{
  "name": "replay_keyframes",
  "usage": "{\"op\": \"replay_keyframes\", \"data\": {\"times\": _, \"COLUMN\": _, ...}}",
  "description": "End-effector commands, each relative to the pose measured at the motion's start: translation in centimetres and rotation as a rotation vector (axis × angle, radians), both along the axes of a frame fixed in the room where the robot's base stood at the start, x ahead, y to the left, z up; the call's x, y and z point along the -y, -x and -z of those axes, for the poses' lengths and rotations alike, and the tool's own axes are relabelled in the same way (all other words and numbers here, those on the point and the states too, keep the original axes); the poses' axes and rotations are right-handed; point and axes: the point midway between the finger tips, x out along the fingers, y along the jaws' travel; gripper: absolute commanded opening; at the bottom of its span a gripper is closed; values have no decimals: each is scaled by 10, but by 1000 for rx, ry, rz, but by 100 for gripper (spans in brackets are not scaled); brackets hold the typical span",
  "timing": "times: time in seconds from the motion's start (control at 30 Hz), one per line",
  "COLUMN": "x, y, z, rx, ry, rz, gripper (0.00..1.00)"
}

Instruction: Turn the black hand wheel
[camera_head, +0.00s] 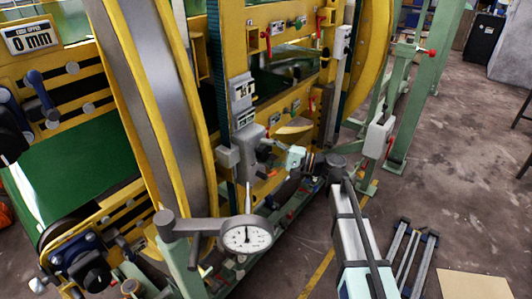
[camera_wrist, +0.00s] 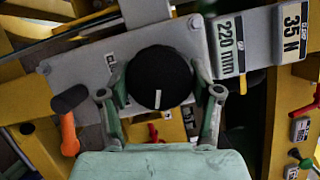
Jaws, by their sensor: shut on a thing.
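The black hand wheel (camera_wrist: 160,78) is a round, dark knob with a short white mark near its lower edge, in the middle of the wrist view. It sits on the front of a grey housing (camera_wrist: 75,88). My gripper (camera_wrist: 160,92) has one finger on each side of the wheel and is shut on it. In the head view my gripper (camera_head: 270,153) reaches from the right to the grey housing (camera_head: 250,145) on the yellow machine. The wheel cannot be made out there. The fingertips are partly hidden behind the wheel's sides in the wrist view.
An orange lever with a black end (camera_wrist: 68,125) stands close left of my gripper. Label plates reading 220 mm (camera_wrist: 230,45) and 35 N (camera_wrist: 292,30) sit at upper right. A dial gauge (camera_head: 246,236) stands in front of the machine. Open floor (camera_head: 460,200) lies right.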

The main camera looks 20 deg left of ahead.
Motion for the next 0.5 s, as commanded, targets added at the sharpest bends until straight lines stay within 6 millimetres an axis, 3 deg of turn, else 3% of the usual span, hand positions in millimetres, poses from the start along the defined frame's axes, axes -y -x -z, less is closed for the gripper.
{"op": "replay_keyframes", "data": {"times": 0.03, "x": -1, "y": -1, "z": -2, "rx": 0, "ry": -3, "rz": 1, "gripper": 29}}
{"op": "replay_keyframes", "data": {"times": 0.07, "x": -2, "y": -1, "z": -2, "rx": 1, "ry": -3, "rz": 1, "gripper": 74}}
{"op": "replay_keyframes", "data": {"times": 0.1, "x": -1, "y": -1, "z": -2, "rx": 1, "ry": -3, "rz": 1, "gripper": 88}}
{"op": "replay_keyframes", "data": {"times": 0.5, "x": 2, "y": -1, "z": 0, "rx": 2, "ry": -1, "rz": 1, "gripper": 89}}
